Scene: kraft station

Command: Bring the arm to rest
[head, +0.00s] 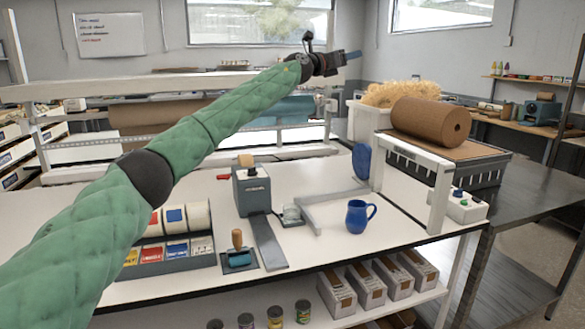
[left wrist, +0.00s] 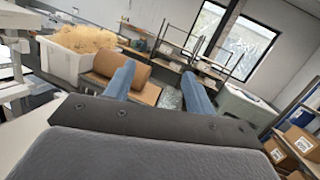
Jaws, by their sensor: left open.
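My left arm, in a green quilted sleeve, reaches from the lower left up to the top middle of the head view. My left gripper (head: 345,57) is raised high above the workbench (head: 330,246), well clear of its top. In the left wrist view, its two blue fingers (left wrist: 157,85) stand wide apart with nothing between them, so it is open and empty. The room shows beyond the fingers. My right gripper is in neither view.
On the bench stand a blue mug (head: 358,217), a grey tape dispenser (head: 252,190), a stamp (head: 238,250) and a label rack (head: 165,250). A brown paper roll (head: 430,122) sits at right near a crinkle-paper bin (head: 366,118). A white rail frame (head: 75,90) crosses behind my arm.

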